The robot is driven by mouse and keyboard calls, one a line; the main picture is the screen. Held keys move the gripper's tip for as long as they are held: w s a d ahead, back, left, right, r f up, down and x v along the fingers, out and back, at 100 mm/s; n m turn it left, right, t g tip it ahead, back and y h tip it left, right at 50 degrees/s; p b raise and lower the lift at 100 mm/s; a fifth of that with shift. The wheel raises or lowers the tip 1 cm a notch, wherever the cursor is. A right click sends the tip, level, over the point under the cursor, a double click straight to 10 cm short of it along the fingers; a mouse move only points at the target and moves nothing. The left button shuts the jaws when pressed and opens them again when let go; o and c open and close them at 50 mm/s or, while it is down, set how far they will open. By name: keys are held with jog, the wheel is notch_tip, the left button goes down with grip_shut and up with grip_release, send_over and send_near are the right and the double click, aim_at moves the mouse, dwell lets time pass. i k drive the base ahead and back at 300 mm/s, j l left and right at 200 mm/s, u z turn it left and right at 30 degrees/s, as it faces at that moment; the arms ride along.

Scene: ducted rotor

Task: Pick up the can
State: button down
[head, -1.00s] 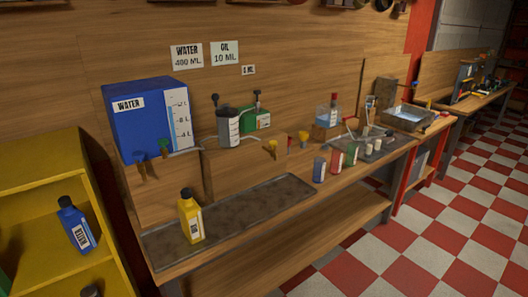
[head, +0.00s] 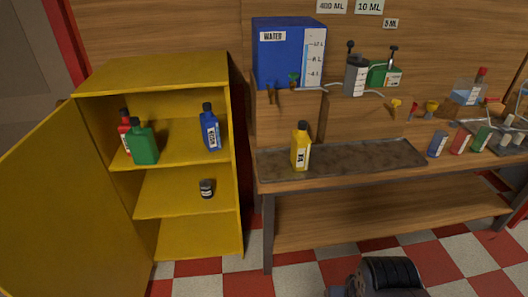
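Several vessels could be the can, and I cannot tell which one is meant. A small dark can (head: 206,188) with a pale label stands on the middle shelf of the yellow cabinet (head: 160,75). On the bench stand a small blue can (head: 437,144), a red can (head: 460,142) and a green can (head: 481,138), near the right edge. A yellow bottle (head: 300,148) stands upright on the bench tray (head: 365,157). A dark ribbed part at the bottom of the head view seems to be my own arm. My gripper's fingers are not in view.
The cabinet door (head: 45,205) is open to the left. Its upper shelf holds a red bottle (head: 125,130), a green bottle (head: 142,143) and a blue bottle (head: 210,130). A blue water tank (head: 285,60) stands above the bench. The checkered floor (head: 200,280) before the cabinet is clear.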

aim_at(301, 144)
jog(key=i+j+z, duration=0.1)
jog(key=i, duration=0.3)
jog(key=i+j+z, duration=0.1)
jog(key=i+j, duration=0.2)
jog(key=i+j+z, duration=0.1)
jog(key=i+j, duration=0.2)
jog(key=i, duration=0.2)
